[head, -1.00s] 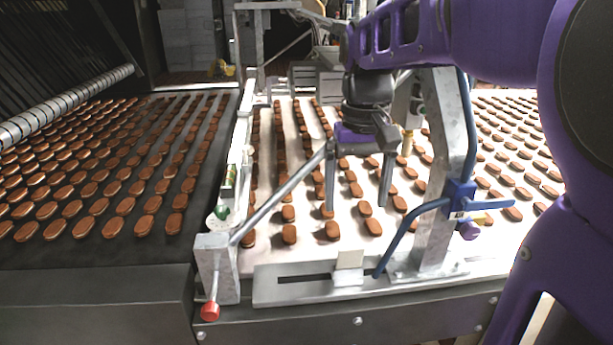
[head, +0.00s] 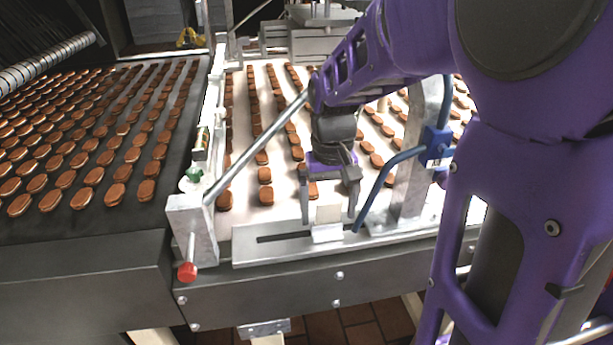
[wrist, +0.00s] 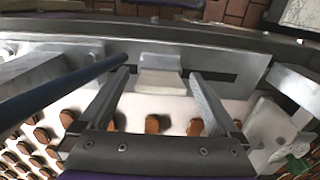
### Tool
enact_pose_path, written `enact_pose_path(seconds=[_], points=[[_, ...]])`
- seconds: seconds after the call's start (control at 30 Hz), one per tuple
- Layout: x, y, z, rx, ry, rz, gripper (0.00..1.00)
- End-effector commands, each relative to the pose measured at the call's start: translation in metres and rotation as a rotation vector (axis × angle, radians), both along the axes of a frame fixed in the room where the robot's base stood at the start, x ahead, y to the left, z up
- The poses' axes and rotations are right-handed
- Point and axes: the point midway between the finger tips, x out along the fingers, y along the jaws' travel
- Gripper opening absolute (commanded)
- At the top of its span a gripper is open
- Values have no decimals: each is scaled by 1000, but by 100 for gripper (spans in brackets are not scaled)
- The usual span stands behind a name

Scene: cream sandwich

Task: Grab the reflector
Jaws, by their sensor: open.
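The reflector appears to be a small pale, whitish block (head: 327,234) on the slotted metal plate at the front edge of the conveyor. It also shows in the wrist view (wrist: 160,83), close to the plate's slot. My gripper (head: 328,218) is open, with one finger on each side of the block as seen in the head view. In the wrist view my gripper (wrist: 159,73) has its fingertips left and right of the block, with gaps on both sides. Nothing is held. I cannot tell how far down the fingers reach.
A blue bent rod (head: 385,178) on an upright metal bracket (head: 412,180) stands close to the right of my gripper. A slanted metal bar (head: 258,148) runs at the left, above a red knob (head: 187,271). Several brown sandwich biscuits lie on the white belt (head: 243,190) behind.

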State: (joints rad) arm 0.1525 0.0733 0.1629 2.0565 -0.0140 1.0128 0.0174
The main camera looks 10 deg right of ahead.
Motion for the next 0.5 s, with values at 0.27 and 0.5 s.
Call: enact_pose_path(seconds=[0.27, 0.5], points=[[0, 0, 0, 0, 0, 0, 80], [0, 0, 0, 0, 0, 0, 36]])
